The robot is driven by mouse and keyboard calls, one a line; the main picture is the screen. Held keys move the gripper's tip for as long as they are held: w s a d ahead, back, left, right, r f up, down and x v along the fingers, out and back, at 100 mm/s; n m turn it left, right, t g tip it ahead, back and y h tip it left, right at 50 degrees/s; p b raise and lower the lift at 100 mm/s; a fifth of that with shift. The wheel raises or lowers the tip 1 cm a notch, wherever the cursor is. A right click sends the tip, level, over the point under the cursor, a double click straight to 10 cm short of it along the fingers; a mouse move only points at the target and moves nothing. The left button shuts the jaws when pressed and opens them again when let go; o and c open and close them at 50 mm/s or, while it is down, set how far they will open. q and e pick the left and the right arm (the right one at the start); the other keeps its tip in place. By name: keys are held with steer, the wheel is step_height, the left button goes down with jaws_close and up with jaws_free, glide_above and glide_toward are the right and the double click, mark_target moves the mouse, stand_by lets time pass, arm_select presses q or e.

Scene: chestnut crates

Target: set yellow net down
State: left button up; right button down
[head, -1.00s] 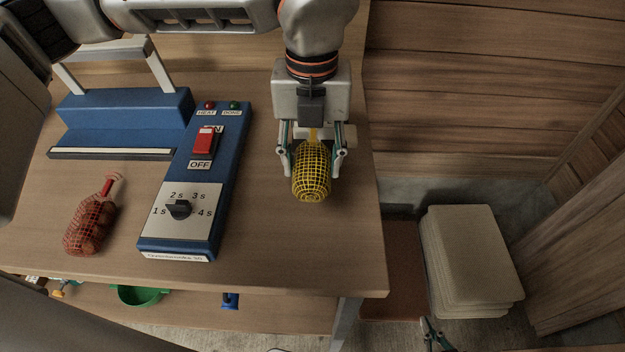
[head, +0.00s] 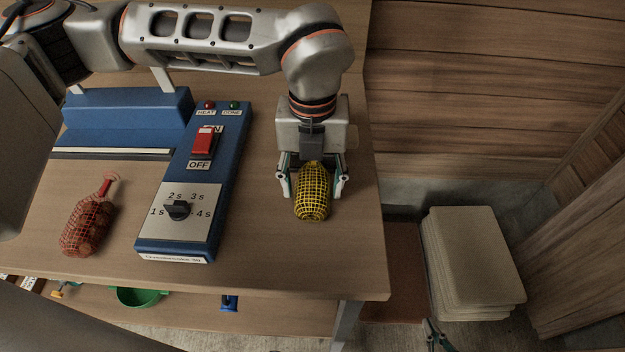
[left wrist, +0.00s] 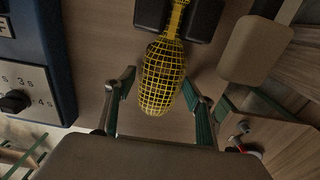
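The yellow net (head: 311,195) is a mesh bag with chestnut-like contents, above the table's right part. My left gripper (head: 312,180) is over it, with its finger linkages either side. In the left wrist view the net (left wrist: 162,80) hangs between the linkages, and its narrow neck is pinched between two dark pads (left wrist: 179,20). Whether the net's body touches the table (head: 270,265) is hard to tell. Only a tip of my right gripper (head: 435,337) shows, at the bottom right below the table edge; its opening is hidden.
A blue sealer (head: 150,246) with a red switch and dial stands left of the yellow net. A red net (head: 88,226) lies further left. A stack of pale sheets (head: 475,255) is right of the table. Bare tabletop lies around the yellow net.

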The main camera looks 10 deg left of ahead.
mark_target(313, 182)
stand_by(0.3)
arm_select(q)
step_height(313, 182, up, 12)
steer(key=p, duration=0.1)
steer(key=shift+r, duration=0.2)
stand_by(0.5)
